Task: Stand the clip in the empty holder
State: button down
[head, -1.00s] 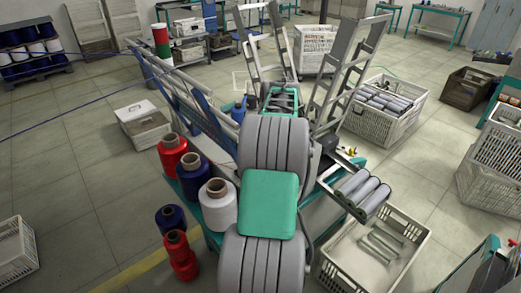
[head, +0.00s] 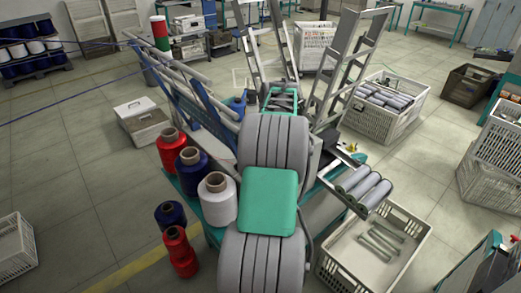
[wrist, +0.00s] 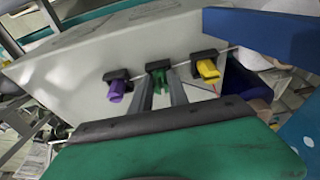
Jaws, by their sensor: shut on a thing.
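In the wrist view, three dark holders sit in a row on a pale panel. A purple clip (wrist: 117,90) is in the left holder (wrist: 117,74), and a yellow clip (wrist: 208,70) is in the right holder (wrist: 208,54). My gripper (wrist: 162,88) is shut on a green clip (wrist: 158,78), held upright between its two grey fingers. The green clip lines up with the middle holder (wrist: 158,65) and overlaps it in the picture. I cannot tell whether it is seated there or just in front. In the head view, my arm hides the gripper and the green clip.
In the head view, red (head: 171,154), blue (head: 193,170) and white (head: 217,202) thread cones stand left of my arm. Grey rollers (head: 362,187) lie on a rack at right. A white crate (head: 335,268) sits below it. A blue bar (wrist: 265,30) crosses the wrist view's upper right.

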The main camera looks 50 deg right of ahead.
jog(key=c, duration=1.2)
grip_release()
jog(key=v, duration=0.8)
jog(key=shift+b, duration=0.35)
